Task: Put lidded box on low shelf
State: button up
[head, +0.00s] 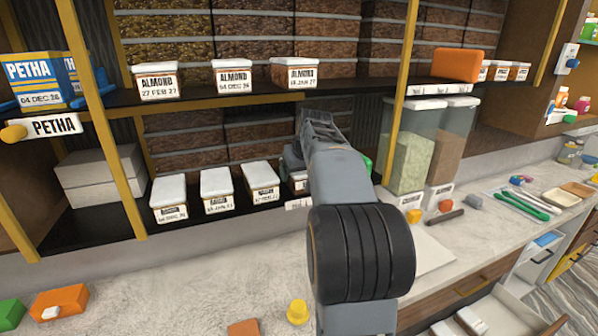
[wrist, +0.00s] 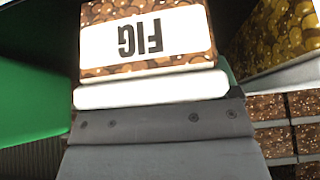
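A lidded box labelled FIG (wrist: 146,45), brown with a white lid, shows upside down in the wrist view, close against the grey body of my gripper (wrist: 155,130). A green surface lies along the box's left side, with a dark green sliver at its right. I cannot tell whether these grip it. In the head view my arm hides the gripper near the right part of the low shelf (head: 105,228). A brown box (head: 297,184) with a white label shows there, partly hidden by the arm. A green piece (head: 367,165) shows right of the arm.
Several white-lidded boxes, one of them here (head: 216,190), stand left of my arm on the low shelf. Almond boxes (head: 233,76) stand on the upper shelf. Tall clear containers (head: 413,150) stand close on the right. A yellow piece (head: 297,311) lies on the counter.

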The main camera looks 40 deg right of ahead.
jog(key=o, duration=0.3)
jog(key=shift+r, duration=0.25)
jog(key=v, duration=1.2)
jog(key=s+a+f+n+y, duration=0.1)
jog(key=s+a+f, duration=0.1)
jog(key=a+f, duration=0.4)
jog(key=s+a+f, duration=0.2)
jog(key=a+f, duration=0.1)
jog(key=a, duration=0.5)
jog(key=shift+n+g+y, duration=0.3)
jog(key=shift+n+g, duration=0.2)
jog(key=shift+n, duration=0.4)
jog(key=shift+s+a+f, duration=1.45)
jog(key=shift+s+f, duration=0.3)
jog(key=shift+f, duration=0.7)
jog(key=shift+s+a+f, duration=1.45)
jog(key=shift+s+f, duration=0.35)
jog(key=shift+f, duration=0.6)
jog(key=shift+s+a+f, duration=1.45)
jog(key=shift+s+f, duration=0.3)
jog(key=shift+f, duration=0.7)
jog(key=shift+f+b, duration=0.1)
jog(key=shift+b, duration=0.2)
